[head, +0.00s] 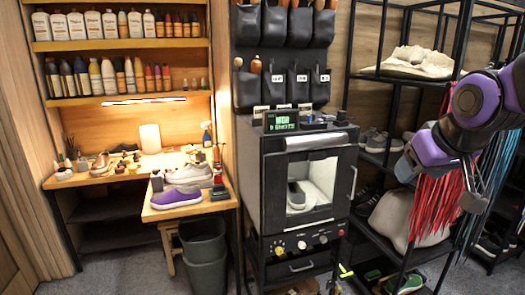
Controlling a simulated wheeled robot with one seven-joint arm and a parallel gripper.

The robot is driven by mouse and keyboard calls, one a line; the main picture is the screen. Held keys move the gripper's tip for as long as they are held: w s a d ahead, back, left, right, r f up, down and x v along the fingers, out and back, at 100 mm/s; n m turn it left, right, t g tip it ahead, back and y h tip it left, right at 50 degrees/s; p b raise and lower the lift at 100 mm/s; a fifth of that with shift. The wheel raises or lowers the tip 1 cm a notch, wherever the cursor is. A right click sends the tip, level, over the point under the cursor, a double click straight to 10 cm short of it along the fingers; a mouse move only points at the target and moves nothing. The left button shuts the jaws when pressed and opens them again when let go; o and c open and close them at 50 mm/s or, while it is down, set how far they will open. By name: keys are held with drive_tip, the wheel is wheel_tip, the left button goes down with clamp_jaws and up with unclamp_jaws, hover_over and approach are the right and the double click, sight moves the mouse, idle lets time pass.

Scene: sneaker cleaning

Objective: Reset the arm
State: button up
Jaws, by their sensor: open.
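My purple and black arm reaches in from the right edge in the head view. My gripper (468,192) is at its lower end, in front of hanging red laces and the black shelf rack. It is open, and I see nothing held in it. Its fingers are small and dark here, so their exact spread is hard to make out. A purple sneaker (176,198) and a pale sneaker (190,174) stand on the wooden bench at the left, well away from my gripper. Another shoe (296,196) sits inside the black cabinet, behind its window.
The black cabinet (262,160) stands in the middle, with knobs and a lit display. The shelf rack (381,88) holds shoes close to my arm. Red laces (437,215) and blue laces (503,150) hang there. A grey bin (205,275) stands under the bench (215,207).

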drive_tip(key=s+d+m+g, duration=0.1)
drive_tip(key=s+g, duration=0.1)
drive_tip(key=s, duration=1.3)
drive_tip(key=shift+r, duration=0.3)
drive_tip(key=shift+w, duration=0.15)
idle(0.3)
